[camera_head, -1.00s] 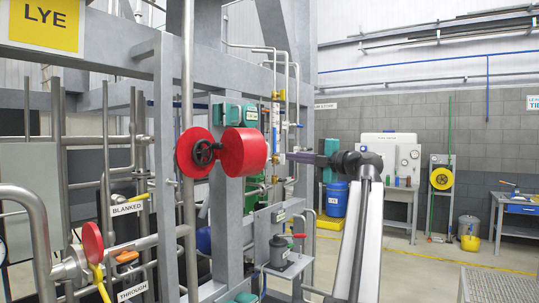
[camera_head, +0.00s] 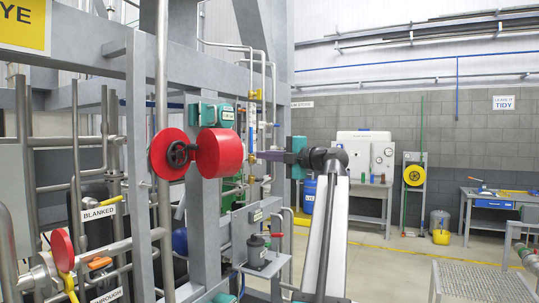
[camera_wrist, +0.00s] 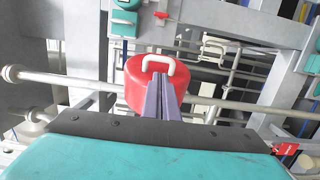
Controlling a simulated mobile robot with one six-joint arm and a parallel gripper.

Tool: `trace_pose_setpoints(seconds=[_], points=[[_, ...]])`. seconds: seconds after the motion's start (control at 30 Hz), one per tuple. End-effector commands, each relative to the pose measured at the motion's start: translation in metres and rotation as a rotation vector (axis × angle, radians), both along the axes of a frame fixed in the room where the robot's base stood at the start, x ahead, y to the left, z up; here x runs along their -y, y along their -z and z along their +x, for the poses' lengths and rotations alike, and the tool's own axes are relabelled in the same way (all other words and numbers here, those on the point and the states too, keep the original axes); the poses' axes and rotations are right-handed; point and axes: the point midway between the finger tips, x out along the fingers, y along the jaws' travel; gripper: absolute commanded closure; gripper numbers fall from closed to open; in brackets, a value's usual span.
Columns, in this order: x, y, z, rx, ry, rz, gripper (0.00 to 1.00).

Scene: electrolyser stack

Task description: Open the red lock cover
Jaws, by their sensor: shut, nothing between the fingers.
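The red lock cover (camera_head: 220,154) is on the grey frame at left of centre in the head view. Its drum-shaped half stands swung out to the right of a flat red disc half (camera_head: 163,146). A black handwheel (camera_head: 178,154) shows uncovered in front of the disc. In the wrist view the red drum (camera_wrist: 133,84) carries a white handle (camera_wrist: 158,60). My gripper (camera_head: 257,155) is level with the drum, just right of it. Its purple fingers (camera_wrist: 163,82) are shut and empty. They overlap the handle's lower part in the wrist view; contact cannot be told.
Vertical and horizontal pipes (camera_head: 161,90) and grey beams (camera_head: 136,140) crowd the left. A gauge pipe (camera_head: 251,125) stands close behind my fingers. A small red disc with a yellow lever (camera_head: 69,285) is at lower left. Open floor (camera_head: 390,262) lies to the right.

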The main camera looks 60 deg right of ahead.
Motion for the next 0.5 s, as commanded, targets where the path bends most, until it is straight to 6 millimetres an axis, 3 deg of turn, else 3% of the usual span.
trace_pose_setpoints(seconds=[0.3,0.5], points=[[0.006,-0.002,0.045,-0.001,-0.003,0.001,1.00],[0.008,-0.002,0.061,0.000,-0.002,0.000,1.00]])
